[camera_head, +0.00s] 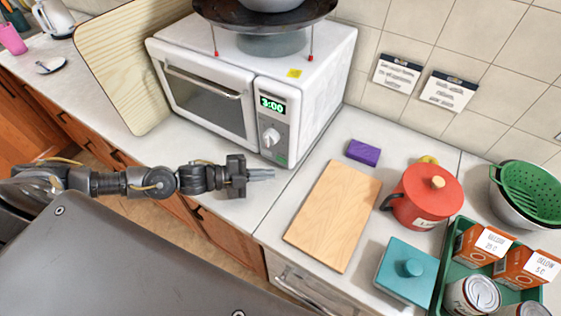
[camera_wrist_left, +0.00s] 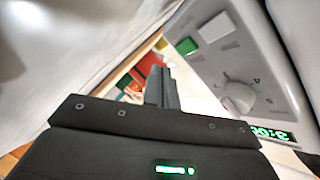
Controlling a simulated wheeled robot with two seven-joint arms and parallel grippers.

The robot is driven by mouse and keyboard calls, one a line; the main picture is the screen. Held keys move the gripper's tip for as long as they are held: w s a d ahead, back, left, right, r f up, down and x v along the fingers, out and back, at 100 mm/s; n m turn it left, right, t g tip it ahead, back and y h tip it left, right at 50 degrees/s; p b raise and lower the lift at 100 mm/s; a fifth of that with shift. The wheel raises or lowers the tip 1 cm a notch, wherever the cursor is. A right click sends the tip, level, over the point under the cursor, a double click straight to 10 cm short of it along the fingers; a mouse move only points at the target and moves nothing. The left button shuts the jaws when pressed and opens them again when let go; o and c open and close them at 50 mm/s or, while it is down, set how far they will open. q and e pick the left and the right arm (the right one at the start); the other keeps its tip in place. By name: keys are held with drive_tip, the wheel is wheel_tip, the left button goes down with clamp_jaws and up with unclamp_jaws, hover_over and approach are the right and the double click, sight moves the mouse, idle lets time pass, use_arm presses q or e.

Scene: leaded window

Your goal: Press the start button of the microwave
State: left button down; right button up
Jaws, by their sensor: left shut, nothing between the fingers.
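The white microwave (camera_head: 325,75) stands on the counter with its door shut and its display (camera_head: 272,105) reading 3:00. Its control panel has a round knob (camera_head: 270,137) and a green button (camera_head: 281,160) low down. In the left wrist view the green button (camera_wrist_left: 187,46) sits beside a white button (camera_wrist_left: 216,27), with the knob (camera_wrist_left: 238,95) closer to the camera. My left gripper (camera_head: 264,175) is shut and empty, just in front of the panel's lower part. In the left wrist view its fingertips (camera_wrist_left: 161,68) appear left of the green button; contact is not evident. My right gripper is out of view.
Counter before the microwave is clear.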

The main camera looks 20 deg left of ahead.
sight(281, 160)
use_arm(q)
drive_tip(key=shift+w+d, duration=0.15)
drive_tip(key=shift+w, duration=0.95)
idle(1.1)
drive_tip(key=shift+w, duration=0.1)
drive_tip(key=shift+w+d, duration=0.1)
drive_tip(key=shift+w, duration=0.25)
